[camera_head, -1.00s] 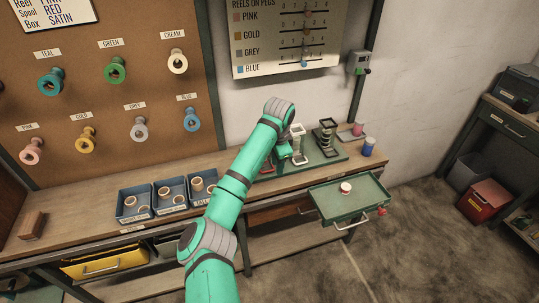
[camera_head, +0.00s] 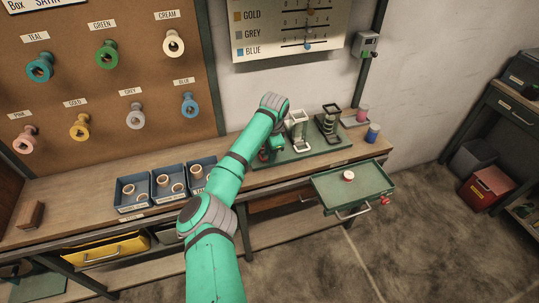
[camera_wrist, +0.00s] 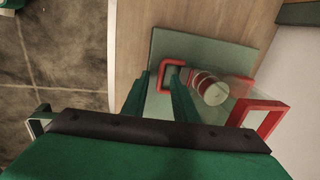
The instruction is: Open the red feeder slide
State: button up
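The red feeder shows in the wrist view, with a red frame (camera_wrist: 262,116) on the right and a clear tube (camera_wrist: 214,92) holding red and white rings. A red slide handle (camera_wrist: 162,77), shaped like a loop, sticks out on the left side of the tube. My gripper (camera_wrist: 159,72) has its two green fingers apart at the handle. The handle's left bar appears between the fingertips, and the right fingertip appears inside the loop. I cannot tell whether they touch. In the head view my arm mostly hides the red feeder and my gripper (camera_head: 269,151).
Two more feeders, one white (camera_head: 298,130) and one dark (camera_head: 329,123), stand right of my gripper on the green board (camera_head: 318,154). Blue bins (camera_head: 132,208) with rolls are left of my arm. A green tray (camera_head: 372,186) holding a white roll juts out in front of the bench.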

jog(key=shift+w+f, duration=0.15)
jog(key=shift+f, duration=0.25)
grip_shut()
jog(key=shift+w+a, duration=0.1)
dwell(1.1)
